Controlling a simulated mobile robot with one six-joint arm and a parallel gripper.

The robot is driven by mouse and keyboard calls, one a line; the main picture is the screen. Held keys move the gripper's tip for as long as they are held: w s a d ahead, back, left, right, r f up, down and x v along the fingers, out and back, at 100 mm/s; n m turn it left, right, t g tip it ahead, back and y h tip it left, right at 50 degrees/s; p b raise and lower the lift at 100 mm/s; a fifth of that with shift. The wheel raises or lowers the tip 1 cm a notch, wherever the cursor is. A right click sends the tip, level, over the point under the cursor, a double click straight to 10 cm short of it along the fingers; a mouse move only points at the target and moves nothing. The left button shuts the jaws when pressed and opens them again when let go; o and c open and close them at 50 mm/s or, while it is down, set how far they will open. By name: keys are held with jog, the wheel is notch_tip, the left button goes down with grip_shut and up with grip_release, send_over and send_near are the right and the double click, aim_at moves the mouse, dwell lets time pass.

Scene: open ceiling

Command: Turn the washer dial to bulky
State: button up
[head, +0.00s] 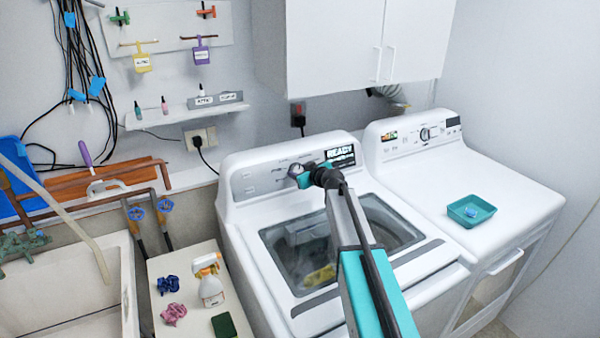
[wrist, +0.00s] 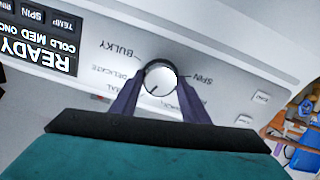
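The washer dial (wrist: 160,77) is a round white knob on the washer's control panel. Its dark mark seems to point down and left in the wrist view. The printed word BULKY (wrist: 120,48) is at the dial's upper left there, with SPIN to its right. My gripper (wrist: 160,84) is at the dial, with one dark finger on each side. The fingers seem to touch the dial's edges, with no clear gap. In the head view the washer (head: 245,200) is at centre and my gripper (head: 308,174) partly hides the dial.
A READY display (wrist: 35,47) is beside the dial. A dryer (head: 440,165) with a teal tray (head: 471,210) stands at right. A wall cabinet (head: 350,45) hangs above. A sink (head: 60,285) and a small table (head: 180,265) with a spray bottle (head: 209,280) are at left.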

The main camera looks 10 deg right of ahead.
jog(key=shift+f+m+b, duration=0.15)
jog(key=shift+m+b, duration=0.35)
jog(key=shift+b, duration=0.25)
jog(key=shift+d+m+b, duration=0.1)
jog(key=shift+m+b, duration=1)
jog(key=shift+b, duration=0.15)
jog(key=m+b, duration=0.3)
jog(key=m, duration=0.2)
jog(key=shift+b, duration=0.35)
jog(key=m+b, duration=0.1)
jog(key=m, duration=0.3)
jog(key=shift+m+y, duration=0.3)
jog(key=m, duration=0.4)
jog(key=shift+m, duration=0.4)
jog(key=o, duration=1.1)
jog(key=shift+c, duration=0.2)
